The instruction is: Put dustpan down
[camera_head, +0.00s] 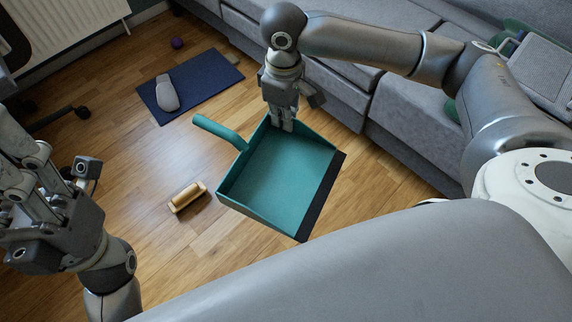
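The dustpan (280,181) is teal with a dark front lip and a teal handle at its upper left. It shows in the middle of the head view and looks held above the wooden floor. My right gripper (282,126) reaches down to the pan's back rim, beside the handle, and its fingers are shut on the rim. The fingertips are partly hidden by the rim. My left gripper (25,190) is at the left edge, away from the dustpan. Its fingers are partly cut off by the frame, and I see nothing held in it.
A wooden brush-like block (188,197) lies on the floor left of the dustpan. A dark blue mat (205,80) with a grey object (167,93) lies further back. A grey sofa (412,112) borders the right. A purple ball (177,43) lies near the radiator (65,25).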

